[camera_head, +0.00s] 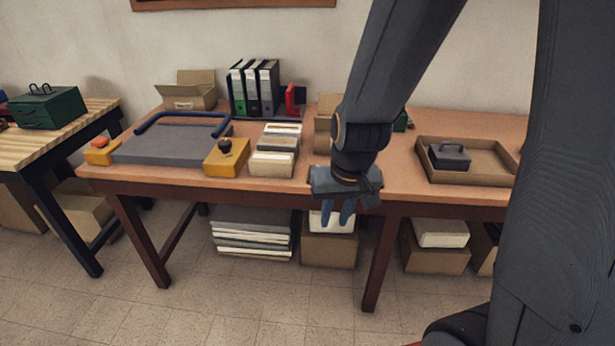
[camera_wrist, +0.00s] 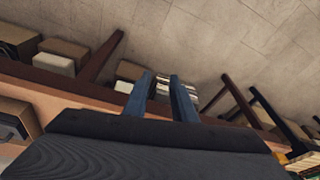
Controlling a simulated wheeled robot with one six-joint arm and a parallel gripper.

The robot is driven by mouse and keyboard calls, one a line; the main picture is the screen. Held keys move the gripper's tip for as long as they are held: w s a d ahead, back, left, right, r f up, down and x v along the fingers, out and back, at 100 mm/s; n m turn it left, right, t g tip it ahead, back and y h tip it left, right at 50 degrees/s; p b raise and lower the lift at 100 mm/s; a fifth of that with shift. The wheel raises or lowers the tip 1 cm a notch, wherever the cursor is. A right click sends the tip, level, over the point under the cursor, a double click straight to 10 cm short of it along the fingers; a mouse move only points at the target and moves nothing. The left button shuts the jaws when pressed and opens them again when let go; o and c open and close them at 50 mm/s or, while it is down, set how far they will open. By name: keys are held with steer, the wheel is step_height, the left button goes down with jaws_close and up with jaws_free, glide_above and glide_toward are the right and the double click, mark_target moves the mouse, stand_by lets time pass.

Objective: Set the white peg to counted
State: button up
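I cannot make out a white peg or any counted mark in either view. My gripper (camera_head: 337,215) hangs in front of the brown table's (camera_head: 410,187) front edge, its two blue fingers pointing down. The wrist view shows the fingers (camera_wrist: 162,80) apart with an empty gap between them. On the table's left lies a grey board (camera_head: 168,147) with a dark blue bar (camera_head: 180,117) along its back. A yellow block with a dark knob (camera_head: 226,158) stands at its right, and a yellow block with an orange top (camera_head: 101,152) at its left.
A row of pale card boxes (camera_head: 272,163) stands left of my gripper. Binders (camera_head: 254,88) and an open carton (camera_head: 188,92) are behind. A tray (camera_head: 490,160) with a dark case (camera_head: 449,156) is at right. A second table (camera_head: 50,140) holds a green box (camera_head: 48,108).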

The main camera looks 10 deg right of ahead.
steer(key=w+f+m+t+h, duration=0.1)
steer(key=w+f+t+h, duration=0.1)
steer(key=w, duration=0.5)
steer(key=w+a+f+m+t+h, duration=0.1)
steer(key=w+f+m+t, duration=0.1)
steer(key=w, duration=0.5)
steer(key=w+a+f+m+t+h+p, duration=0.1)
steer(key=w+f+t+h, duration=0.1)
steer(key=w+t, duration=0.4)
steer(key=shift+w+f+m+h, duration=0.15)
steer(key=shift+w+f, duration=0.2)
steer(key=shift+w, duration=0.2)
steer(key=shift+w+f+m+h, duration=0.15)
steer(key=shift+w+f, duration=0.2)
steer(key=shift+w, duration=0.2)
steer(key=shift+s+d+t+h, duration=0.1)
steer(key=shift+t+h, duration=0.5)
steer(key=shift+h, duration=0.1)
steer(key=shift+w+d+r+t+h+p, duration=0.15)
steer(key=shift+w+d+t+h+p, duration=0.4)
steer(key=shift+w+d, duration=0.65)
steer(key=shift+w+d+r+t+h+p, duration=0.1)
steer(key=shift+w+d+t+h+p, duration=0.25)
steer(key=shift+w+d+h+p, duration=0.7)
steer(key=shift+w+a+y+b, duration=0.2)
steer(key=shift+w+y+b, duration=0.1)
steer(key=shift+y+b, duration=0.2)
jaws_close()
